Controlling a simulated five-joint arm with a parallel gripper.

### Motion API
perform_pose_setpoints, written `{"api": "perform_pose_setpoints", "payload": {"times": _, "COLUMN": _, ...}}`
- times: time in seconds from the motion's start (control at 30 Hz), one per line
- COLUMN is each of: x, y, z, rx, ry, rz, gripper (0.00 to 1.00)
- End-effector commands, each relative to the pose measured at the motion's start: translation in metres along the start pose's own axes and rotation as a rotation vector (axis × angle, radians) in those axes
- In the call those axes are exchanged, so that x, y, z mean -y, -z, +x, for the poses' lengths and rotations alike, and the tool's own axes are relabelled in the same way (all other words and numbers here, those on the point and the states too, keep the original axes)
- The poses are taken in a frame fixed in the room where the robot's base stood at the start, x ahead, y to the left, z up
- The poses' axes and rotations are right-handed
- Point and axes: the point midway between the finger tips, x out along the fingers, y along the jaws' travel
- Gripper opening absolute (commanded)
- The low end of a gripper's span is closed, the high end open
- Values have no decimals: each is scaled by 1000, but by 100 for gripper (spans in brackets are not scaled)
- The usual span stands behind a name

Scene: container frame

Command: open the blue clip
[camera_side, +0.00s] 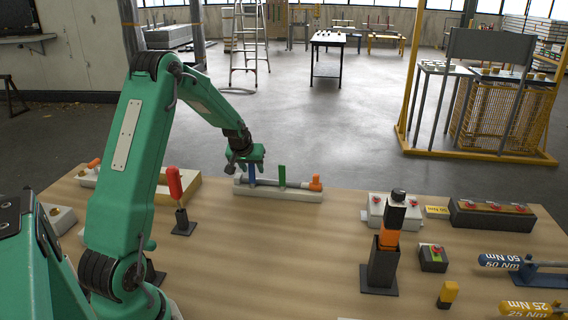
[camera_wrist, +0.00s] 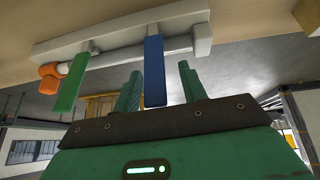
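The blue clip (camera_side: 252,173) stands upright on a pale base (camera_side: 278,192) that holds a grey rod with an orange end (camera_side: 315,183). A green clip (camera_side: 282,176) stands to its right on the same rod. My gripper (camera_side: 246,163) is at the top of the blue clip. In the wrist view the scene looks upside down, and the blue clip (camera_wrist: 154,70) shows between the two fingers of my gripper (camera_wrist: 160,85). There is a visible gap on its right side, and the left finger is close to it. The green clip (camera_wrist: 70,82) lies outside the fingers.
A red-handled tool (camera_side: 174,185) stands in a dark holder to the left. The wooden table (camera_side: 300,245) is clear in front of the base.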

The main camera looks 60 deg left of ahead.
Motion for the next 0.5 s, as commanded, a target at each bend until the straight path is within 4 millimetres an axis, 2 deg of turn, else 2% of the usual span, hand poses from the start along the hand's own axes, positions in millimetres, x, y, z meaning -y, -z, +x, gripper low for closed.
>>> {"api": "perform_pose_setpoints", "payload": {"times": 0.27, "x": -2, "y": 0, "z": 0, "rx": 1, "ry": -2, "rz": 4, "gripper": 42}}
{"api": "perform_pose_setpoints", "payload": {"times": 0.5, "x": -2, "y": 0, "z": -10, "rx": -1, "ry": -2, "rz": 5, "gripper": 42}}
